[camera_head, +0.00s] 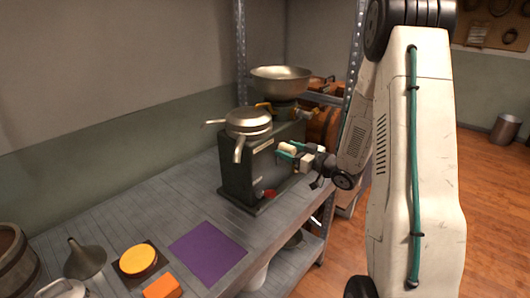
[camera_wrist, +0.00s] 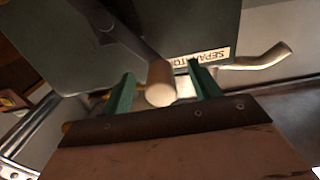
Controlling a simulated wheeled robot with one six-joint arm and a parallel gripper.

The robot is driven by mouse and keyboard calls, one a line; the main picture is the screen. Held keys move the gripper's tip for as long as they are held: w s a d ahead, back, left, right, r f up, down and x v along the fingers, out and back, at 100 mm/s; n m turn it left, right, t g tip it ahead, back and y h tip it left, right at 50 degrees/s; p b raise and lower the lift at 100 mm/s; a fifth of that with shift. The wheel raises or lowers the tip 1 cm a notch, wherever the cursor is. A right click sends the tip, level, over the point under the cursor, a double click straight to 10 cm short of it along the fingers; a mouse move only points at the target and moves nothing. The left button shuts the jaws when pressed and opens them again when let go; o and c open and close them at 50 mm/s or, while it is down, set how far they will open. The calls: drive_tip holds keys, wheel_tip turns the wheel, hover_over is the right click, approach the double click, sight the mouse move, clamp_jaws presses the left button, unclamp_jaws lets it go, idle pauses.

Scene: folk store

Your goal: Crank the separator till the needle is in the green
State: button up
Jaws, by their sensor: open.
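The separator (camera_head: 236,172) is a dark green machine on the bench, with a metal bowl (camera_head: 281,78) on top and metal spouts (camera_head: 248,122) at its left. In the wrist view its green body (camera_wrist: 215,22) carries a partly hidden "SEPARATOR" label (camera_wrist: 208,55). A dark crank arm (camera_wrist: 118,33) ends in a pale wooden knob (camera_wrist: 160,84). My gripper (camera_head: 287,150) is at the separator's right side. In the wrist view its green fingers (camera_wrist: 161,80) are open, one on each side of the knob, with gaps visible. No needle or green zone can be made out.
The grey bench (camera_head: 150,198) holds a purple mat (camera_head: 208,253), a funnel (camera_head: 85,260), a yellow round (camera_head: 138,260) and an orange block (camera_head: 162,287) at front left. A metal shelf post (camera_head: 241,50) stands behind the separator. Wooden floor (camera_head: 490,190) lies open at right.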

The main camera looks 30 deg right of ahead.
drive_tip(key=v, duration=0.9)
idle(0.4)
idle(0.4)
